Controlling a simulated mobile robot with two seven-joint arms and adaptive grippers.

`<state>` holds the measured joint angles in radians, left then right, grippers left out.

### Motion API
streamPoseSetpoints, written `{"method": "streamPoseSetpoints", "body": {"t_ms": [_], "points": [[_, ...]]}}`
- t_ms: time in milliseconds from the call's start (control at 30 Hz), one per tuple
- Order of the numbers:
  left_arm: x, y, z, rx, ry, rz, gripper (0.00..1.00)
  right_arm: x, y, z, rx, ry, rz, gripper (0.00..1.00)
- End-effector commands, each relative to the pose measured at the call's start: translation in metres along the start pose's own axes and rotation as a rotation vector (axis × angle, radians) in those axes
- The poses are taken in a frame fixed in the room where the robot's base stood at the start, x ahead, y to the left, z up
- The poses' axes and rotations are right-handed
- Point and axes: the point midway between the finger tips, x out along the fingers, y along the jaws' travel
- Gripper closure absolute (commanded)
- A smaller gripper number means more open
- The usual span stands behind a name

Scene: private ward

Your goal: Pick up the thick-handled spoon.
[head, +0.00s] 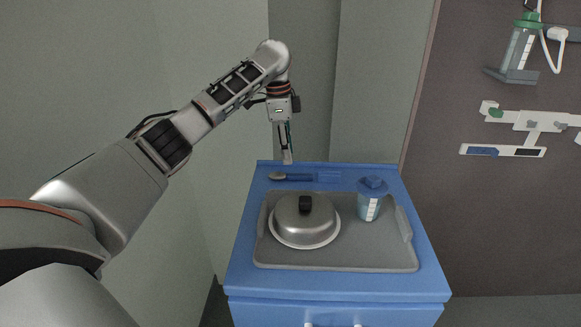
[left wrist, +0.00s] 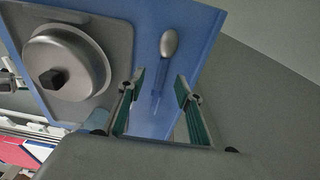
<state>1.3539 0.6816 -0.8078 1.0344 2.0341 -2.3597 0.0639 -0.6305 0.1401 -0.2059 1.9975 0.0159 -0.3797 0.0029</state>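The thick-handled spoon lies on the blue cabinet top (head: 345,282) behind the tray, its metal bowl to the left and its thick blue handle (head: 301,177) to the right. In the left wrist view the spoon (left wrist: 168,47) points its bowl away, and its blue handle reaches toward the space between my fingers. My left gripper (head: 287,160) hangs pointing down above the spoon, apart from it. In the left wrist view the two green-padded fingers of my left gripper (left wrist: 160,92) are spread and nothing is between them. My right gripper is in neither view.
A grey tray (head: 335,257) in front of the spoon holds a metal dome lid (head: 290,225) with a black knob and a blue-lidded cup (head: 369,207). Walls stand behind and left of the cabinet. Medical fittings (head: 520,122) hang on the right wall.

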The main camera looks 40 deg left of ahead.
Motion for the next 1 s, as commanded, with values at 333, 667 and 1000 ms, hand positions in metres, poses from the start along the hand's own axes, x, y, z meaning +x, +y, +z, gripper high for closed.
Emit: {"method": "streamPoseSetpoints", "body": {"t_ms": [333, 667, 1000], "points": [[0.027, 0.0, 0.001, 0.0, -0.002, 0.004, 0.65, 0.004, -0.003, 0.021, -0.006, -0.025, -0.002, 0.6], [0.06, -0.002, 0.002, 0.0, -0.004, 0.007, 0.65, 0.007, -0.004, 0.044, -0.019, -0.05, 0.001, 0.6], [0.079, -0.002, 0.001, 0.001, 0.0, -0.001, 0.65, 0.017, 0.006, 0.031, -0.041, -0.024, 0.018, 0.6]]}}
